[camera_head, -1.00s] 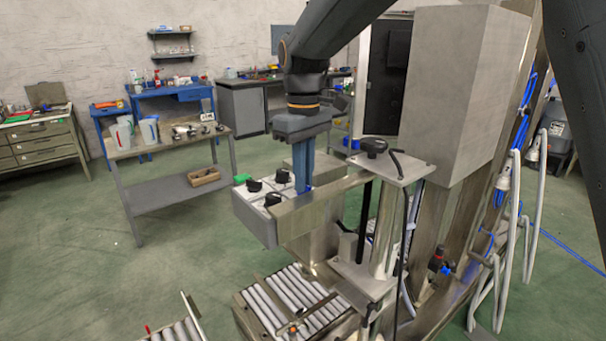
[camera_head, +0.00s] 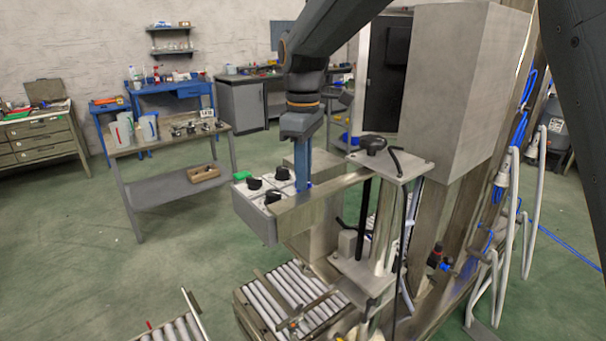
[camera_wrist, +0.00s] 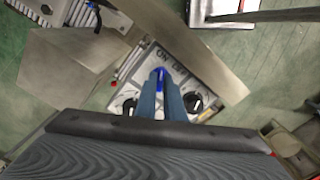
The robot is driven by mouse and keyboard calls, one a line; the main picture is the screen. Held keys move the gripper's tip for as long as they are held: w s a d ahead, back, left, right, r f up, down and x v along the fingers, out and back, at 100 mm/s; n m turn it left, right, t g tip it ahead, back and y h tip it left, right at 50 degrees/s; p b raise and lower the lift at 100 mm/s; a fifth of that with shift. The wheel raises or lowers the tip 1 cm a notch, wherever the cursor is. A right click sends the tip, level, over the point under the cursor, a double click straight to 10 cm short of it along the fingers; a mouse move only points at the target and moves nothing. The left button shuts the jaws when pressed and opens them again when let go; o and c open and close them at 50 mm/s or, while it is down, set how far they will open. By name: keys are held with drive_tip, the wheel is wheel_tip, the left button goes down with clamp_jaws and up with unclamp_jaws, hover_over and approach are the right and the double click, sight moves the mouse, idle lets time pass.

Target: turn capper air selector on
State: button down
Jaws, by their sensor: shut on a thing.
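The control box (camera_head: 255,222) has a pale top panel with black selector knobs, and its right rear corner is under my gripper (camera_head: 302,187). My gripper points straight down there, its blue fingers shut on a selector knob that they hide. In the wrist view the blue fingertips (camera_wrist: 160,76) meet at the panel (camera_wrist: 143,72), beside printed lettering that seems to read "ON". Black knobs (camera_wrist: 193,101) and (camera_wrist: 130,106) show on either side of the fingers. The way the held knob points cannot be seen.
A metal beam (camera_head: 320,202) runs close along the right side of the box. A clamp post with a black knob (camera_head: 373,144) and a tall steel housing (camera_head: 455,95) stand to the right. A roller conveyor (camera_head: 285,300) lies below.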

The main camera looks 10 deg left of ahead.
drive_tip(key=shift+r, duration=0.1)
drive_tip(key=c, duration=1.9)
unclamp_jaws()
drive_tip(key=shift+o, duration=0.2)
wheel_tip(320, 180, up, 8)
drive_tip(key=shift+f+b, duration=0.1)
drive_tip(key=shift+b, duration=1.05)
drive_tip(key=shift+a, duration=0.1)
